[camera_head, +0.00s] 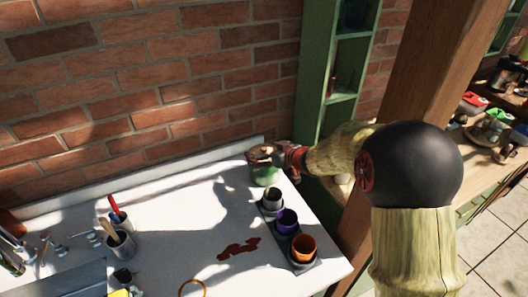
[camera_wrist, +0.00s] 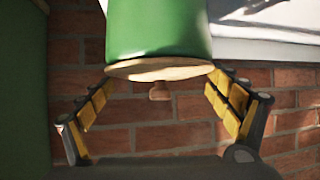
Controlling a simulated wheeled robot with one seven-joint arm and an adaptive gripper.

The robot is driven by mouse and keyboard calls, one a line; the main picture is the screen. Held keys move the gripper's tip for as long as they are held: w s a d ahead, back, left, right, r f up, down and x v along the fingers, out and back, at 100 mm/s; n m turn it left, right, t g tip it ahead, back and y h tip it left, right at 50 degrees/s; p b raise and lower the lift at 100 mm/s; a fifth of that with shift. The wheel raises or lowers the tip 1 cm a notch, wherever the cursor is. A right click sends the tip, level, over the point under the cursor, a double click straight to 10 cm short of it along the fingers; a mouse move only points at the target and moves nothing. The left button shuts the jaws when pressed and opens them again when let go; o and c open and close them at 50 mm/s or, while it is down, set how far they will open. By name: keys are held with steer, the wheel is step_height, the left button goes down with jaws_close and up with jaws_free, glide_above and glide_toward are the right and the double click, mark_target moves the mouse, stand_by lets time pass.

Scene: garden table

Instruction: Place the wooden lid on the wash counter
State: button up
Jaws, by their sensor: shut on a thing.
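The wooden lid (camera_wrist: 145,69) is a pale round disc with a small knob, seen in the wrist view against the mouth of a green jar (camera_wrist: 160,28). I cannot tell whether it is seated or slightly apart. My gripper (camera_wrist: 160,80) has a yellow-padded finger on each side of the lid and is shut on its edge. In the head view the gripper (camera_head: 264,155) is over the green jar (camera_head: 265,176), at the back right of the white counter (camera_head: 170,220); the lid is mostly hidden there by the fingers.
A tray with a grey, a purple (camera_head: 286,222) and an orange pot (camera_head: 302,247) stands just in front of the jar. Tool cups (camera_head: 121,246) and a tap (camera_head: 52,248) are at the left. A brick wall and green shelf (camera_head: 318,80) bound the back. The counter's middle is mostly free, with a red patch (camera_head: 239,249).

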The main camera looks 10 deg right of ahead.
steer(key=shift+f, duration=0.15)
steer(key=o, duration=1)
steer(key=shift+b, duration=0.45)
steer(key=s+d+r+m+g+h+p, duration=0.15)
steer(key=s+d+r+h, duration=0.25)
steer(key=s+r, duration=0.5)
steer(key=s+d+r+m+t+h+p, duration=0.1)
steer(key=s+d+r+m+h+p, duration=0.15)
steer(key=s+d+r, duration=0.5)
steer(key=s+a+g, duration=0.1)
steer(key=s+a, duration=0.2)
steer(key=s, duration=0.5)
steer(key=s+a+f+g+y, duration=0.1)
steer(key=s+a, duration=0.3)
steer(key=s, duration=0.5)
steer(key=s+a+g, duration=0.3)
steer(key=s+a, duration=0.1)
steer(key=s, duration=0.4)
steer(key=shift+s+a+f+y+b, duration=0.15)
steer(key=shift+f+y+b, duration=0.2)
steer(key=shift+f+b, duration=0.05)
